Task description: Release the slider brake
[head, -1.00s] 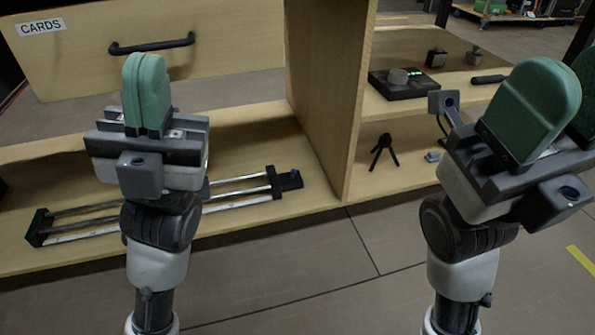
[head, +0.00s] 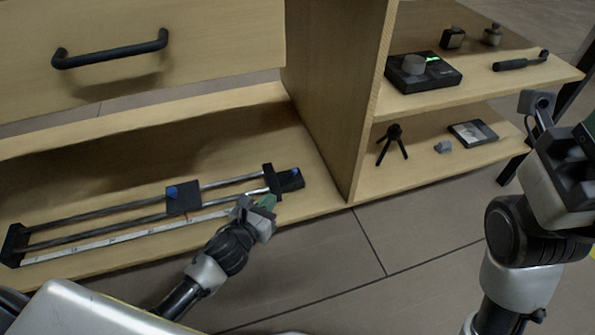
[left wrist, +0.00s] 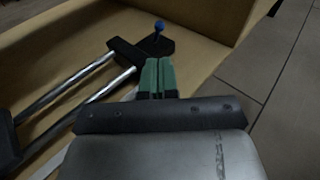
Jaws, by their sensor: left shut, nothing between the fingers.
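The slider lies on the low wooden shelf, with two metal rails (head: 110,212) between dark end blocks. The right end block (head: 288,182) carries a blue-topped part (head: 295,172), which shows as a blue ball on a thin stem in the left wrist view (left wrist: 159,27). My left gripper (head: 267,203) is shut and empty, its green fingers (left wrist: 157,77) just in front of that end block. My right gripper (head: 588,128) is cut off at the right edge.
A drawer front with a black handle (head: 110,50) hangs above the slider. A wooden divider (head: 338,90) stands just right of it. The right shelves hold a black device (head: 424,78), a small tripod (head: 393,145) and other small items. The floor in front is clear.

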